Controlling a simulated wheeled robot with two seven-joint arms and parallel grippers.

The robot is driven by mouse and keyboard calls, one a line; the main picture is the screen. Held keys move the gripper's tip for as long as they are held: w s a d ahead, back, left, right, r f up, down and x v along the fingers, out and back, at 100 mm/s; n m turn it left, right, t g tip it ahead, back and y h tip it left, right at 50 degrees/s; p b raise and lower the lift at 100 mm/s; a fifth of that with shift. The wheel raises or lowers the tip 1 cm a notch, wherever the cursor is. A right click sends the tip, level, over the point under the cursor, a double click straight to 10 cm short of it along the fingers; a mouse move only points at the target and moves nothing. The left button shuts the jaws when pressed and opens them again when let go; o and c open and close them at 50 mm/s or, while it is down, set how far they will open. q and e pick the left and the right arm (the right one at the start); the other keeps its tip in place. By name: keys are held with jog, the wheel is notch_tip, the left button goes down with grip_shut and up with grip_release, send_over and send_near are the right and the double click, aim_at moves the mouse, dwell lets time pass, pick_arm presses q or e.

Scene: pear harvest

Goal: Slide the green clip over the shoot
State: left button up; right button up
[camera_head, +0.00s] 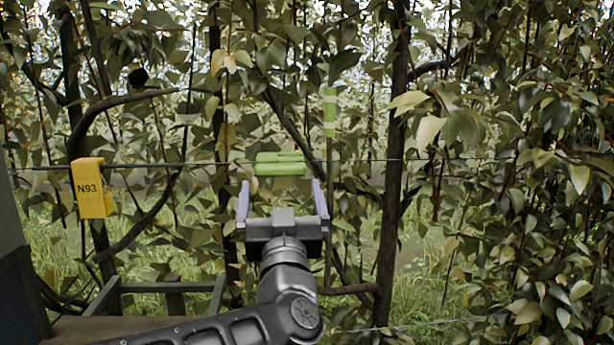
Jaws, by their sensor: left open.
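The green clip (279,169) is at the wire, just beyond and slightly above the fingertips of my left gripper (281,184). That gripper is open, with its two pale purple fingers spread wide and the clip seen between their lines; I see no contact. A thin upright shoot (329,205) stands just right of the right finger. A green and white band (330,112) marks it above the wire. The shoot's lower part is partly lost among leaves and behind my gripper. My right gripper does not show.
A thin horizontal wire (360,161) crosses the view. A yellow tag reading N93 (91,188) hangs at left. Dark branches and a trunk (393,200) stand close by, with dense leaves at right. A wooden-topped surface (90,329) is at lower left.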

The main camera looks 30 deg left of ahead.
aim_at(281, 171)
pick_arm(q)
jog(key=shift+w+r, duration=0.1)
jog(key=p+x, duration=0.2)
jog(key=x, duration=0.4)
jog(key=shift+w+a+r+p, duration=0.1)
jog(key=shift+w+a+p, duration=0.1)
jog(key=shift+p, duration=0.1)
jog(key=shift+w+a+r, duration=0.1)
jog(key=shift+w+a, duration=0.25)
jog(key=shift+w, duration=0.05)
